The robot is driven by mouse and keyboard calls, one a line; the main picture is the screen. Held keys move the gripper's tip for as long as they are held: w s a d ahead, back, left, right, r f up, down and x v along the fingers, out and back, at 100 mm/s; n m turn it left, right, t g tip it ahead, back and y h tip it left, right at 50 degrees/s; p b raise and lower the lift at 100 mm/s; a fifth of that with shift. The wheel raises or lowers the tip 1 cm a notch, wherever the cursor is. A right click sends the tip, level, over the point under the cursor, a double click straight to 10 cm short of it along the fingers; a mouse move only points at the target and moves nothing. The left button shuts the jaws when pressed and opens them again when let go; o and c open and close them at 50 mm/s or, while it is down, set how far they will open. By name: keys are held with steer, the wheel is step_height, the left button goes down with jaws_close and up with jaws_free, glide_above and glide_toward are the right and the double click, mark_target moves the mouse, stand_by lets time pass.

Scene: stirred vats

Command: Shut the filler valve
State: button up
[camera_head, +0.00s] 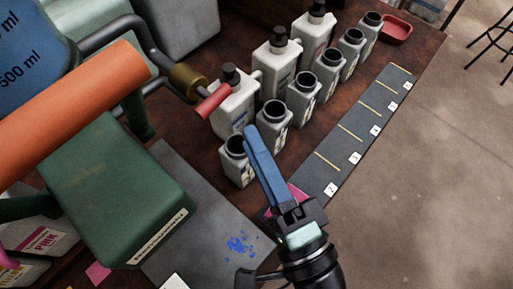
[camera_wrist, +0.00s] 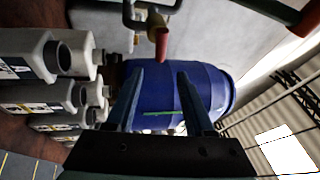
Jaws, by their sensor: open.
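In the wrist view the brass body (camera_wrist: 156,24) is at the top, and the red lever (camera_wrist: 162,46) points down toward the space between my fingers. My gripper (camera_head: 250,133) has blue fingers and is open and empty. Its tips are below and right of the lever in the head view, apart from it. The wrist view shows my gripper (camera_wrist: 160,74) with both fingers spread, the lever beyond the tips.
Open-necked white bottles (camera_head: 238,160) and capped bottles (camera_head: 232,103) stand in rows close to my fingers. A green block (camera_head: 110,190) and orange cylinder (camera_head: 70,105) are at left. A dark strip with numbered marks (camera_head: 340,150) is right; a red dish (camera_head: 397,28) lies behind.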

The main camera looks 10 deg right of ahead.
mark_target(199, 90)
steer(key=shift+o, duration=2.2)
steer(key=shift+w+r+n+y, duration=0.1)
steer(key=shift+r+n+y, duration=0.2)
steer(key=shift+n, duration=0.3)
steer(key=o, duration=0.3)
steer(key=n, duration=0.2)
steer(key=r+n+y, duration=0.1)
steer(key=n, duration=0.1)
steer(key=w+n+g+y, duration=0.1)
steer(key=n, duration=0.1)
steer(key=shift+a+r, duration=0.3)
steer(key=w+a+n+g+y+p, duration=0.1)
steer(key=w+a+n, duration=0.1)
steer(key=w+n, duration=0.1)
steer(key=w+a+n+g+y+p, duration=0.1)
steer(key=w+a+n+g, duration=0.1)
steer(key=w+n, duration=0.2)
steer(key=w+a+n+g+y+p, duration=0.1)
steer(key=w+a+n, duration=0.1)
steer(key=w+n, duration=0.2)
steer(key=shift+a+f+n, duration=0.1)
steer(key=shift+a+n, duration=0.05)
steer(key=shift+n, duration=0.55)
steer(key=shift+a+n, duration=0.15)
steer(key=shift+n, duration=0.55)
